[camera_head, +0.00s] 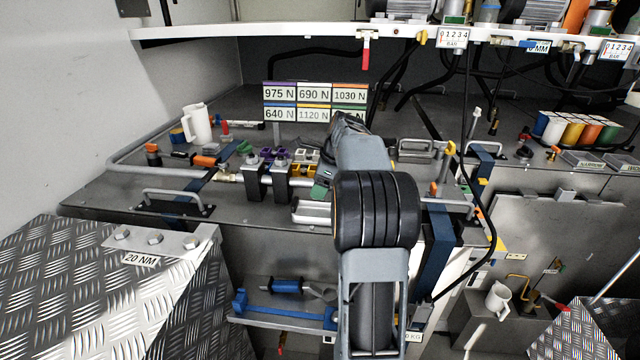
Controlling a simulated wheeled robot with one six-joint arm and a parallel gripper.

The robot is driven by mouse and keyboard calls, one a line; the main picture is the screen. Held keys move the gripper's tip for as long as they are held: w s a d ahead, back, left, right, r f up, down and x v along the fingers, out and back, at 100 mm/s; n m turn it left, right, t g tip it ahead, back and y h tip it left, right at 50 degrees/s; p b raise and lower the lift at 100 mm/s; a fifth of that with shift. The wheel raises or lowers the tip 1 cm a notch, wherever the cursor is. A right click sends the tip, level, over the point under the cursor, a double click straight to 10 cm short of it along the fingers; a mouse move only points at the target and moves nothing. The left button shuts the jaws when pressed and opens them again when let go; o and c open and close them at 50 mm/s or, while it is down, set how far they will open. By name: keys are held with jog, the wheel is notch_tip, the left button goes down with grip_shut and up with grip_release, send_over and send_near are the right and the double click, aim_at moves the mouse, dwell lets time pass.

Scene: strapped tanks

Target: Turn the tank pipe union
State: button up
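A grey tank (110,205) with a flat top and blue straps (178,208) fills the middle left. A pipe (150,169) runs along its top to a small brass-coloured fitting (228,178), which looks like the pipe union. Right of it the pipe passes two dark upright clamp blocks (281,183). My arm reaches up from the bottom centre. My gripper (325,160) is at its far end, over the tank top and right of the clamp blocks and the fitting. The arm's wrist partly covers it, and its fingers are too small and dark to read.
A force label board (315,93) stands behind the tank top. A white mug (196,124) and small coloured parts lie at the back left. A tread-plate box (70,290) is at the lower left. Metal handles stick up from the tank.

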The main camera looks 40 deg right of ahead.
jog(key=shift+r, duration=0.1)
notch_tip(320, 180, up, 6)
jog(key=p, duration=0.5)
jog(key=shift+s+a+f, duration=0.1)
jog(key=shift+f, duration=0.1)
jog(key=shift+r+p, duration=0.35)
jog(key=shift+r, duration=0.75)
jog(key=shift+o, duration=0.5)
jog(key=o, duration=0.5)
jog(key=shift+c, duration=0.2)
